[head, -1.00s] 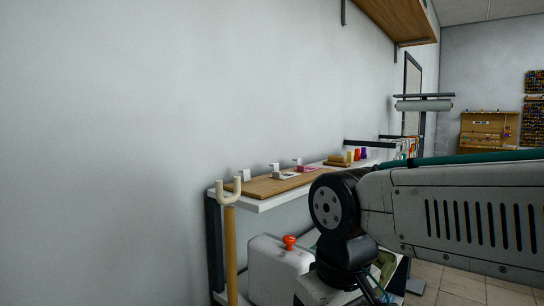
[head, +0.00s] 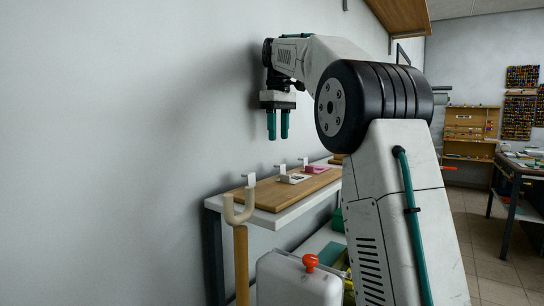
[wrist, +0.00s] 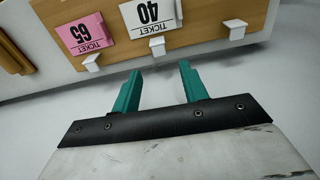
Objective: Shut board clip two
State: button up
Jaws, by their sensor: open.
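A wooden board (head: 268,194) lies on a white shelf and carries three white clips in a row. The middle clip (head: 281,169) stands with its flap up behind a white ticket (head: 293,178). In the wrist view this middle clip (wrist: 157,46) is at the edge of the ticket marked 40 (wrist: 148,18). The near clip (head: 249,179) has no ticket; the far clip (head: 303,161) has a pink ticket (head: 316,170). My gripper (head: 278,137) points down, open and empty, above the board and apart from the clips. Its fingers (wrist: 160,68) frame the middle clip.
A pale forked hook on a wooden post (head: 239,208) rises at the shelf's near end. Below stands a white container with an orange knob (head: 310,262). The grey wall (head: 130,130) is close behind the board.

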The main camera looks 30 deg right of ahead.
jog(key=shift+w+d+f, duration=0.15)
jog(key=shift+w+f, duration=0.05)
jog(key=shift+f, duration=0.05)
notch_tip(320, 180, down, 7)
jog(key=shift+f, duration=0.1)
grip_shut()
